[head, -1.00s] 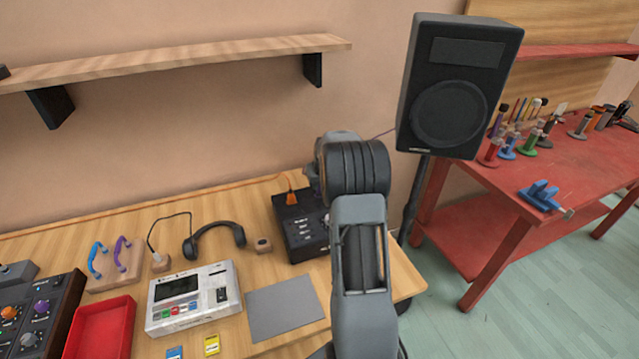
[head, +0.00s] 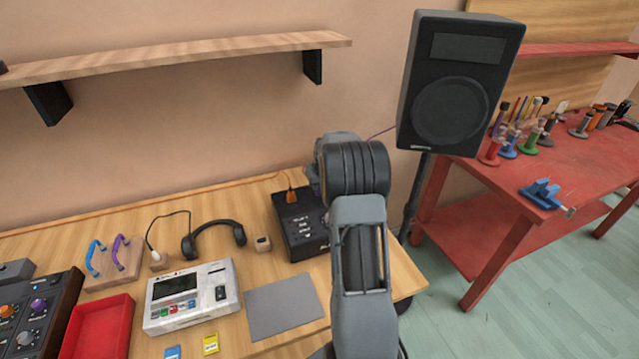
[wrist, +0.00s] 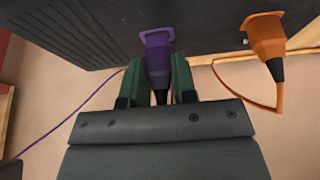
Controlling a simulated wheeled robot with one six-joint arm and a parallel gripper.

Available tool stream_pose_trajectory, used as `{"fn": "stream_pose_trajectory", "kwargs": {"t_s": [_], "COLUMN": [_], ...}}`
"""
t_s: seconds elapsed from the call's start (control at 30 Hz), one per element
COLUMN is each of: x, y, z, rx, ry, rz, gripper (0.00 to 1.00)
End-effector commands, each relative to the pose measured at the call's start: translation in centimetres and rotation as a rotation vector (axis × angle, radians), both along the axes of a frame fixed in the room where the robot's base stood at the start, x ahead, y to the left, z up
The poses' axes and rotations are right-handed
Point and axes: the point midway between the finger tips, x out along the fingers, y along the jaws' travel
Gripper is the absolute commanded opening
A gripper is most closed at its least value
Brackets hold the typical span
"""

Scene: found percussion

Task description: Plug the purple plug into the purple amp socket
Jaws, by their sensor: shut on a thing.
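The black amp (head: 290,218) stands at the right end of the wooden bench in the head view. Its dark side (wrist: 205,18) fills the top of the wrist view. The purple plug (wrist: 158,70) is between the two green fingers of my gripper (wrist: 160,80), which is shut on it. The plug's front end meets the purple amp socket (wrist: 156,36), lined up with it; I cannot tell how deep it sits.
An orange plug (wrist: 267,42) sits in the amp beside the purple one, with its cable (wrist: 230,88) looping close by. A thin purple cable (wrist: 70,128) runs off left. A speaker (head: 458,85) stands right of my arm. A grey mat (head: 283,306) lies before the amp.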

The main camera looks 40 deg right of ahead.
Motion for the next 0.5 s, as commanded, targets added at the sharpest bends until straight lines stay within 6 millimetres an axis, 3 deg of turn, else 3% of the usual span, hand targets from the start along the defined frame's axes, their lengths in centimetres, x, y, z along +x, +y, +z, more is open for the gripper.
{"fn": "stream_pose_trajectory", "kwargs": {"t_s": [0.5], "x": [0.0], "y": [0.0], "z": [-1.5], "rx": [0.0], "ry": [0.001], "rz": [0.0], "gripper": [0.03]}}
